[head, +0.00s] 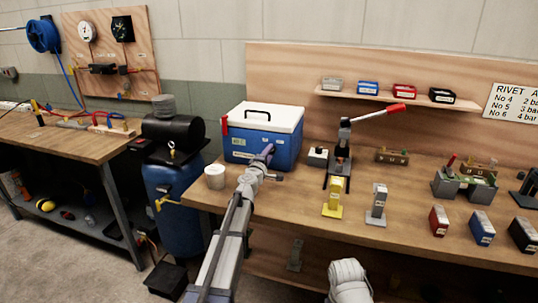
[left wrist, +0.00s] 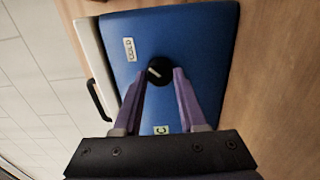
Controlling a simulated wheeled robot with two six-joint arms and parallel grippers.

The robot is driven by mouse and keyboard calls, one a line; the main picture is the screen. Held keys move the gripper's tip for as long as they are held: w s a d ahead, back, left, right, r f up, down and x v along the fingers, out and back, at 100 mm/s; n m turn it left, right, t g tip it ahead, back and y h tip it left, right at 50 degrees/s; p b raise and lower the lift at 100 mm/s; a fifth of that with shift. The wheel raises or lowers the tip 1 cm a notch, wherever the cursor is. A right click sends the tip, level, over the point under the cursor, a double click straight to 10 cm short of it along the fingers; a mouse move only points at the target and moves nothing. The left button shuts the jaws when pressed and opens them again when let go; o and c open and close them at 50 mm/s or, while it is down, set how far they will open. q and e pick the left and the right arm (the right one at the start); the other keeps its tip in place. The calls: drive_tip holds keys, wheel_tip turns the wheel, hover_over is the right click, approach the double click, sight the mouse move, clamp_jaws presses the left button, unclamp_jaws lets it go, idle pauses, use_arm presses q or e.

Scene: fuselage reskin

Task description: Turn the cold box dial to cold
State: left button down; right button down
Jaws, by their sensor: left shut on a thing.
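The cold box (head: 262,146) is blue with a white lid and black handle, and stands on the bench against the back board. In the left wrist view its blue front (left wrist: 195,45) fills the middle, turned sideways. A round black dial (left wrist: 158,71) with a light pointer mark sits on that front. A white label reading COLD (left wrist: 129,49) is beyond the dial, and a greenish label (left wrist: 161,129) is on the near side. My left gripper (left wrist: 160,78) has its purple fingers on either side of the dial, shut on it. In the head view the gripper (head: 266,154) hides the dial.
A white cup (head: 215,176) stands left of my left arm, near the bench edge. A press with a red handle (head: 340,155), a yellow block (head: 334,198) and a grey block (head: 377,205) stand to the right. A blue compressor tank (head: 178,205) is beside the bench.

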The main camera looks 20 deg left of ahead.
idle(0.4)
use_arm(q)
drive_tip(key=shift+c, duration=2.3)
unclamp_jaws()
drive_tip(key=shift+s, duration=0.1)
drive_tip(key=s, duration=0.7)
drive_tip(key=shift+s+a, duration=0.1)
drive_tip(key=shift+s, duration=0.25)
